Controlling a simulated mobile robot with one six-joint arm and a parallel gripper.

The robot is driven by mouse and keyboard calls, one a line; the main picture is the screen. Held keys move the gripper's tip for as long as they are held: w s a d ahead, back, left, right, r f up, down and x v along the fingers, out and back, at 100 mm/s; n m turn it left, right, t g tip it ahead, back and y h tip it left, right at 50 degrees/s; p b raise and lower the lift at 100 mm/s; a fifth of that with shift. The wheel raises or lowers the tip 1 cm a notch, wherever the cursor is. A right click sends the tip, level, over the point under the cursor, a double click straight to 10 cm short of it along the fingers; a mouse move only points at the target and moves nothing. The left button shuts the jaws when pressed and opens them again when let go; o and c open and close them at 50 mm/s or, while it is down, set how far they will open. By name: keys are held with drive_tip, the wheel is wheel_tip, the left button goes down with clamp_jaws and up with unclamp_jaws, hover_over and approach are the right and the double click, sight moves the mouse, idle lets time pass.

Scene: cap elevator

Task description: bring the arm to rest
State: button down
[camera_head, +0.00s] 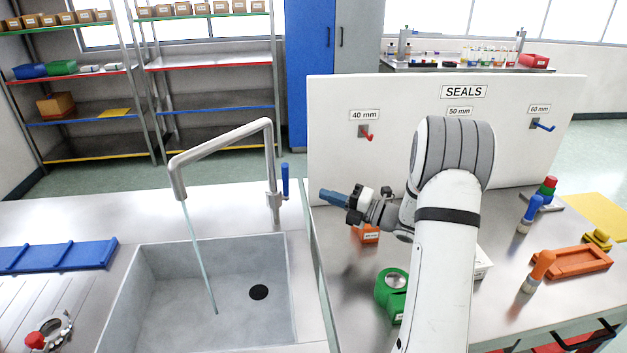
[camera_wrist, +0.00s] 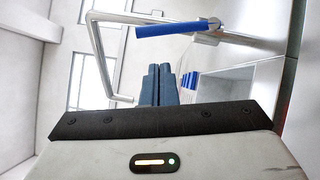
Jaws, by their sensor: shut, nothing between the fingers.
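My gripper (camera_head: 322,196) is at the end of my white and grey arm, which rises from the front edge of the bench. It points left over the bench and sits to the right of the blue tap lever (camera_head: 285,180). Its blue fingers are closed together and hold nothing. In the wrist view the shut fingers (camera_wrist: 158,85) point toward the steel tap (camera_wrist: 97,50) and its blue lever (camera_wrist: 172,30). My arm hides part of the SEALS board (camera_head: 335,130) and the bench behind it.
The sink (camera_head: 185,300) is at the left, with a stream falling from the tap (camera_head: 222,145). A thin upright panel (camera_head: 318,270) stands at its right. A green holder (camera_head: 386,300), an orange box (camera_head: 366,234) and an orange tray (camera_head: 575,262) stand near my arm. A blue rack (camera_head: 60,256) lies far left.

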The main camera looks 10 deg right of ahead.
drive_tip(key=s+a+r+n+g+h, duration=0.35)
drive_tip(key=s+a+n+g, duration=0.85)
drive_tip(key=s+n, duration=0.6)
drive_tip(key=s+d+n+t+h, duration=0.1)
drive_tip(key=s+d+n+h, duration=0.1)
drive_tip(key=s+n+h, duration=0.4)
drive_tip(key=s+d+n+t+h, duration=0.2)
drive_tip(key=s+n+h, duration=0.3)
drive_tip(key=n, duration=1.2)
drive_tip(key=s+d, duration=0.1)
drive_tip(key=s, duration=0.2)
drive_tip(key=shift+d+h, duration=0.3)
drive_tip(key=shift+h, duration=0.05)
